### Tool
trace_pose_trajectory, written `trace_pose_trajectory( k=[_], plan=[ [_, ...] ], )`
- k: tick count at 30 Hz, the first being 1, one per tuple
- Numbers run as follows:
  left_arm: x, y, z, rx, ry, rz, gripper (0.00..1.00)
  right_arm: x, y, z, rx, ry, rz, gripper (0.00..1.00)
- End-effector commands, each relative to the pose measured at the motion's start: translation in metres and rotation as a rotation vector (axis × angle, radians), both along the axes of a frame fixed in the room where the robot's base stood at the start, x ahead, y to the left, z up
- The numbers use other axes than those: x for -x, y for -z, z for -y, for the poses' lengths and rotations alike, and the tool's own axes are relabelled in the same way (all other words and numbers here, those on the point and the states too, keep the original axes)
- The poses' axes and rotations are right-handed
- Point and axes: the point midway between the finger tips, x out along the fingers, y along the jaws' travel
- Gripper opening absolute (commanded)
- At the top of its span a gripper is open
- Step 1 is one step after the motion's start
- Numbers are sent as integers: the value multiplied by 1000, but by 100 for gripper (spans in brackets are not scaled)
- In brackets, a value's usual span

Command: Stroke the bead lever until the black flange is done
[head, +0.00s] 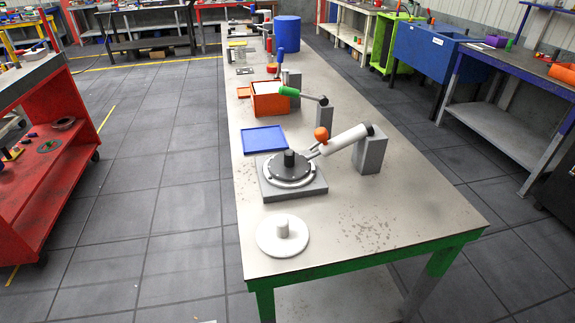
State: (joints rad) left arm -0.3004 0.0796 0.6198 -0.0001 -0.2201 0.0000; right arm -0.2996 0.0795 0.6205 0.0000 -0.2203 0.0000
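A square grey fixture (310,191) sits on the near half of the long bench. I cannot tell whether this dark part is the black flange. I cannot tell which lever is the bead lever. Neither gripper is in view.
A white disc with a stub (283,237) lies at the bench's near end. A blue tray (263,140), an orange box (270,104), a green-handled lever (290,91) and a blue-handled lever (280,56) stand farther back. Bare bench top (390,205) lies at the right. A red cart (62,170) stands left.

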Motion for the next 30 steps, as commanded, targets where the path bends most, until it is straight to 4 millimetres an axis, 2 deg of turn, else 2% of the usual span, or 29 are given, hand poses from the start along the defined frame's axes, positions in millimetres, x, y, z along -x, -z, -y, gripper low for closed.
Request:
trace_pose_trajectory(
  k=[5, 13, 30],
  plan=[
    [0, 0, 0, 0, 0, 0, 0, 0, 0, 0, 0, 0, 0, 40],
    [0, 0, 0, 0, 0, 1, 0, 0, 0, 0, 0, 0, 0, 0],
    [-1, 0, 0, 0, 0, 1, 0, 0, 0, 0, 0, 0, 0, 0]
  ],
)
